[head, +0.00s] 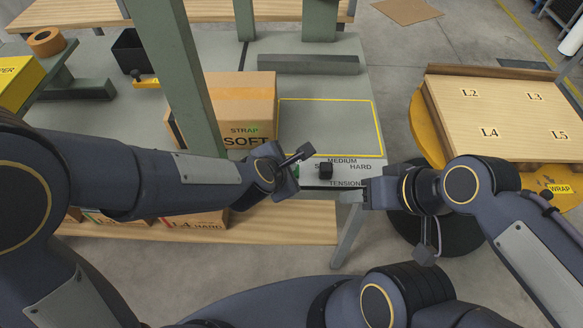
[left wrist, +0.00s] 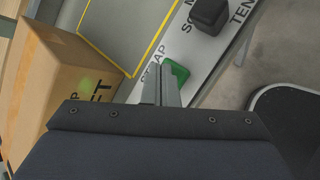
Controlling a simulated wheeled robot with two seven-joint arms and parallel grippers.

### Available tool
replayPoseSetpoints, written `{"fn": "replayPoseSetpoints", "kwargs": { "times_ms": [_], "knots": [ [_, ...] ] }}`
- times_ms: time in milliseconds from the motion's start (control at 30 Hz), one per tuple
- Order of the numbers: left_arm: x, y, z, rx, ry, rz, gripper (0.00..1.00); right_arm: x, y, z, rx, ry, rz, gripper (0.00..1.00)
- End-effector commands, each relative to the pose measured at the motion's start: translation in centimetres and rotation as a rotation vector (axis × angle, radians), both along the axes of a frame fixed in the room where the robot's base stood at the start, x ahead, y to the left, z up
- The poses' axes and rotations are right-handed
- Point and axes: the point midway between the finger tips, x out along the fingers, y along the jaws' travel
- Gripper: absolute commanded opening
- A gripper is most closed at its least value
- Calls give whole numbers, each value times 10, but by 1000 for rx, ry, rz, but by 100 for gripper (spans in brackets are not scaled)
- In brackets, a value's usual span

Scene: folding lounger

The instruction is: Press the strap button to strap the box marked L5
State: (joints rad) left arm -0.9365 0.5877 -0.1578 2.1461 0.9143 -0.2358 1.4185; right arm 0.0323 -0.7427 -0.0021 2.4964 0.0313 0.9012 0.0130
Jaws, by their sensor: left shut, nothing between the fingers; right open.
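The strap button (left wrist: 178,72) is green, set in the white panel, with the word STRAP beside it. In the left wrist view my left gripper (left wrist: 161,82) is shut and empty, its fingertips right beside the button; contact cannot be told. In the head view the left hand (head: 284,176) covers most of the button. A cardboard box (head: 258,92) printed SOFT stands on the bench behind the green post and also shows in the left wrist view (left wrist: 75,68). No L5 mark is readable on it. My right gripper (head: 358,188) is open and empty at the panel's right end.
A green post (head: 178,75) rises in front of the box. A yellow-outlined area (head: 330,125) is empty. A wooden pallet (head: 500,110) marked L2 to L5 stands right. Boxes (head: 200,220) lie below.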

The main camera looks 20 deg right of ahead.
Motion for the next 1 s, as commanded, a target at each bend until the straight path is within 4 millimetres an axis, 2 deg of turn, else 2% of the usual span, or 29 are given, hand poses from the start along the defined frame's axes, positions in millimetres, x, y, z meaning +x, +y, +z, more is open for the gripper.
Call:
{"fn": "replayPoseSetpoints", "kwargs": {
  "times_ms": [733, 1000],
  "knots": [
    [0, 0, -6, 1, 1, 0, 0, 0, 0, -6, 0, 0, 0, 49],
    [0, 0, 4, 0, 2, 1, 0, 0, 0, 5, 0, 0, 0, 49]
  ]
}}
